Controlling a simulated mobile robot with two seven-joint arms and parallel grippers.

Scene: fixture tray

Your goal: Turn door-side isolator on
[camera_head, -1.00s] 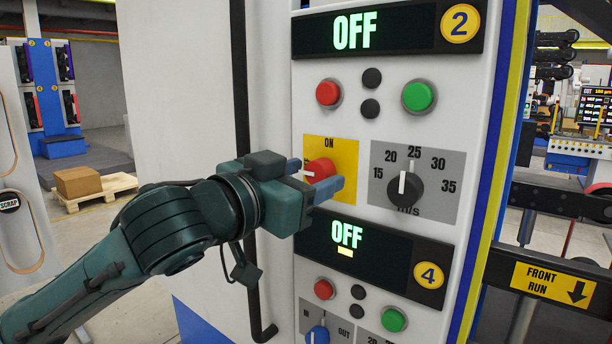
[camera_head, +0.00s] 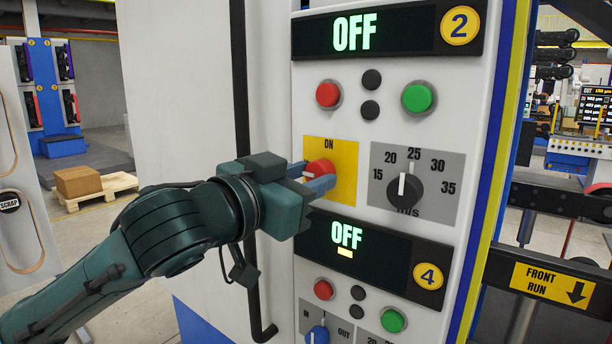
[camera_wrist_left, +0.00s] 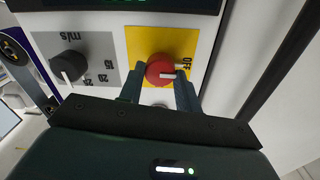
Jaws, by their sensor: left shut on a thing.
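The isolator is a red rotary knob (camera_head: 320,171) on a yellow plate (camera_head: 345,172) marked ON at the top. It also shows in the left wrist view (camera_wrist_left: 158,69), where its white pointer lies toward the OFF label (camera_wrist_left: 186,62). My left gripper (camera_head: 312,180) reaches in from the left, with one finger on each side of the knob, shut on it. The fingers (camera_wrist_left: 159,88) cover part of the plate's left side in the head view. The display above (camera_head: 365,33) reads OFF, beside a round 2 badge (camera_head: 460,23). My right gripper is not in view.
A black speed dial (camera_head: 404,189) on a grey plate is just right of the isolator. Red (camera_head: 328,95) and green (camera_head: 417,97) buttons sit above. A second OFF display (camera_head: 350,240) with badge 4 is below. A vertical black handle bar (camera_head: 241,90) stands left, close to my arm.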

